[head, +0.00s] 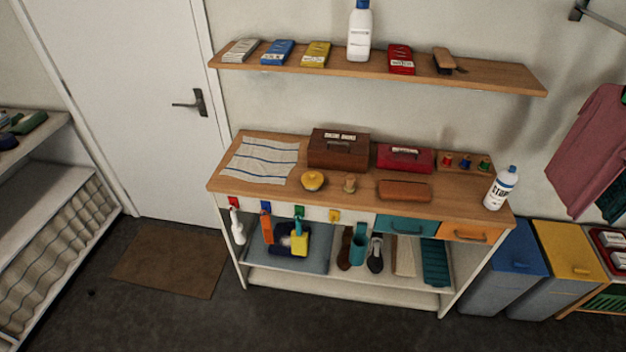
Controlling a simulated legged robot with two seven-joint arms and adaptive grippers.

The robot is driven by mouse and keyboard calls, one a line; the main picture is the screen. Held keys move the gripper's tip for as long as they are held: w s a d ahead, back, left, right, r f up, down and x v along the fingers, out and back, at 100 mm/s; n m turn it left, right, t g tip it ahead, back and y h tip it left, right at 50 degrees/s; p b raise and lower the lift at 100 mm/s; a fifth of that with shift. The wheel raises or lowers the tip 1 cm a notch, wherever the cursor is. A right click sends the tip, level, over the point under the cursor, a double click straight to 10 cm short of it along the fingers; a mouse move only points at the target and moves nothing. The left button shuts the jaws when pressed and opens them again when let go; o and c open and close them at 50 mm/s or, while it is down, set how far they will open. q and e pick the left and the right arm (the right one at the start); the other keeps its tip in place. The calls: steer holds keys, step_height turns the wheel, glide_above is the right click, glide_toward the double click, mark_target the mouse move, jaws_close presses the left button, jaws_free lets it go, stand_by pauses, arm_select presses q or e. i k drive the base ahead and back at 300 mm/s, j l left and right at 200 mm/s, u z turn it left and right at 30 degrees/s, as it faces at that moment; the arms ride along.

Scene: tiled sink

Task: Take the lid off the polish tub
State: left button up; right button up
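A small round yellow tub (313,181), which looks like the polish tub, sits on the wooden bench top (450,205) near its front edge, left of centre. Its top looks covered, but it is too small to tell the lid from the body. A small light wooden item (350,184) stands just right of it. Neither of my grippers is in view.
A striped cloth (262,160) lies left of the tub. A brown box (338,149) and a red box (405,158) stand behind. A brown block (404,190) and a white bottle (501,188) are to the right. A shelf (480,77) hangs above.

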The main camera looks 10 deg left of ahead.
mark_target(312, 179)
steer(key=i+j+z, duration=0.1)
steer(key=z, duration=0.35)
steer(key=i+j+z, duration=0.1)
steer(key=j+z, duration=0.15)
steer(key=z, duration=0.15)
steer(key=j+z, duration=0.2)
steer(key=z, duration=0.25)
steer(key=i+j, duration=0.05)
